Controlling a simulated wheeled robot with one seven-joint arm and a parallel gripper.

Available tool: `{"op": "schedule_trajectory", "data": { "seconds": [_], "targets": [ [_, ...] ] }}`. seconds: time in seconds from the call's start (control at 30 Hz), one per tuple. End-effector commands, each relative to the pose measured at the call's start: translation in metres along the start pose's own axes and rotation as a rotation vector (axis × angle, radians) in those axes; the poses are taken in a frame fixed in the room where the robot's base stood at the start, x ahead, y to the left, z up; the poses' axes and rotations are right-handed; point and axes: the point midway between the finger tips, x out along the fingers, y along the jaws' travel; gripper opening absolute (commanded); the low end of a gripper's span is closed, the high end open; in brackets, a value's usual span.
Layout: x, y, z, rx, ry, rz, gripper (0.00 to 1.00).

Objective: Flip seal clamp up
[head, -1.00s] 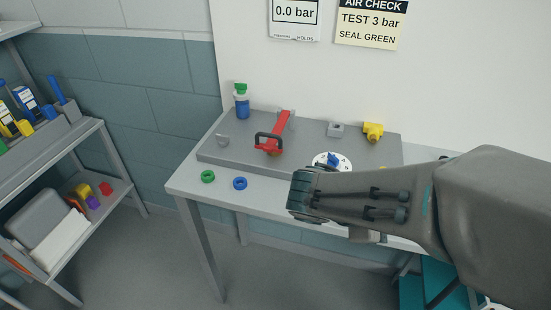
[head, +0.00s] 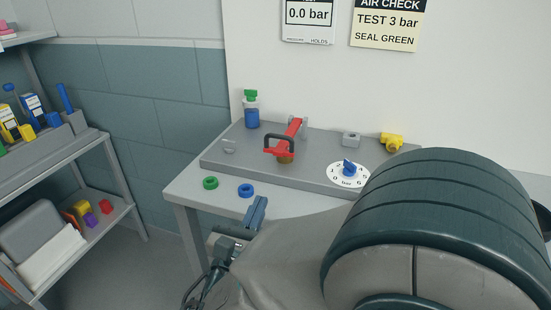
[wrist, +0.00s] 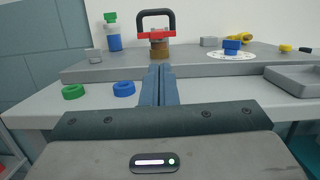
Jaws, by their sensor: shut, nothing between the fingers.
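The seal clamp is a red lever with a black loop handle (head: 279,145), lying low over a brown round seat (head: 285,158) on the grey plate. In the wrist view the red clamp with its black loop (wrist: 156,24) stands straight ahead, above the brown seat (wrist: 159,49). My gripper (head: 258,208) is at the table's front edge, in front of the clamp and apart from it. Its two blue-grey fingers (wrist: 159,72) are together and empty, pointing toward the clamp.
A green ring (head: 210,183) and a blue ring (head: 246,190) lie on the table before the plate. A blue knob on a white dial (head: 348,172), a yellow fitting (head: 391,142), a grey block (head: 351,138) and a green-capped blue bottle (head: 252,115) stand around the clamp. A shelf (head: 90,165) is at left.

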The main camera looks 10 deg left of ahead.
Motion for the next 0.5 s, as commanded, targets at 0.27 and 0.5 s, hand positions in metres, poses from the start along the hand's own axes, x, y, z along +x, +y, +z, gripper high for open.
{"op": "schedule_trajectory", "data": {
  "seconds": [0.27, 0.5],
  "targets": [
    [0.030, -0.001, 0.000, 0.002, 0.000, -0.006, 0.00],
    [0.083, -0.002, -0.001, 0.001, -0.001, -0.006, 0.00]
  ]
}}
